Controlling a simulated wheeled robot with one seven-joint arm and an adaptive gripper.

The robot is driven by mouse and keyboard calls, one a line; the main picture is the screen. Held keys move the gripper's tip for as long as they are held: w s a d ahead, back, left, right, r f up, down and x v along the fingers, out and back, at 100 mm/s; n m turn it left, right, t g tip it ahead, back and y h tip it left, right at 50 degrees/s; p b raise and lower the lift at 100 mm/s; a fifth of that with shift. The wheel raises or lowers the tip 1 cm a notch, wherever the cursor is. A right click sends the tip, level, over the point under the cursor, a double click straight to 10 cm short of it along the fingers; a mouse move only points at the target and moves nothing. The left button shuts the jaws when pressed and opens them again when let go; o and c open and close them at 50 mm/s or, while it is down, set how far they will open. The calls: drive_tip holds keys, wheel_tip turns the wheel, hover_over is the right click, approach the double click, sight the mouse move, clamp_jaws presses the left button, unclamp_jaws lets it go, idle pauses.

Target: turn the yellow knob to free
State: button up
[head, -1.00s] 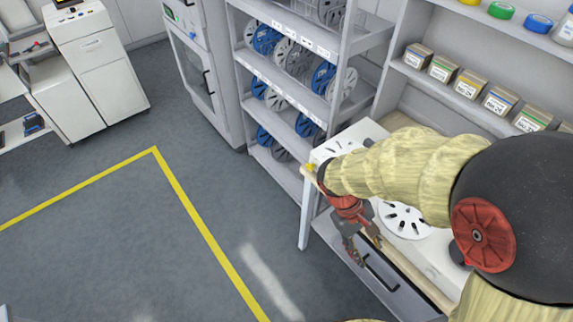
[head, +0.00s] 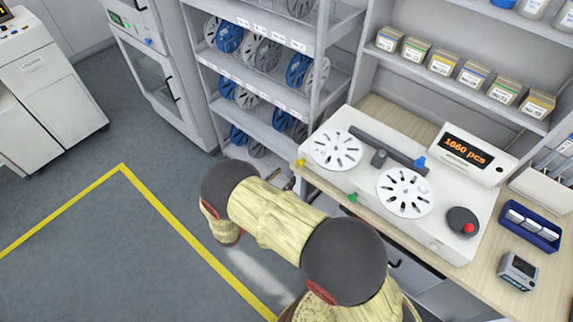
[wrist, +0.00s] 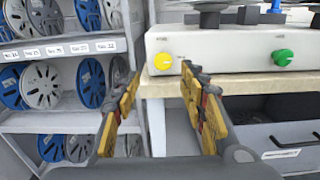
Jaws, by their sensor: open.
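The yellow knob (wrist: 163,61) is a round knob on the front left of a white counting machine (wrist: 230,50). In the head view the knob (head: 300,162) shows at the machine's left corner. My gripper (wrist: 160,80) is open and empty, its two yellow-padded fingers spread apart. In the wrist view the knob appears between the fingertips but farther off, with no contact visible. In the head view my gripper (head: 284,182) is mostly hidden behind my arm, just left of the machine. The knob's pointer and label are too small to read.
A green knob (wrist: 284,57) sits on the same front face, to the right. A shelf of blue and white reels (head: 265,60) stands to the left. The wooden bench (head: 330,187) edge lies below the machine. A blue bin (head: 530,225) and a small grey device (head: 517,270) are at right.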

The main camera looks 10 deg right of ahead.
sight(299, 164)
drive_tip(key=x, duration=0.8)
drive_tip(key=shift+s+d+r, duration=0.1)
drive_tip(key=shift+s+r, duration=0.1)
drive_tip(key=shift+r, duration=0.05)
drive_tip(key=c, duration=0.3)
drive_tip(key=c, duration=0.8)
clamp_jaws()
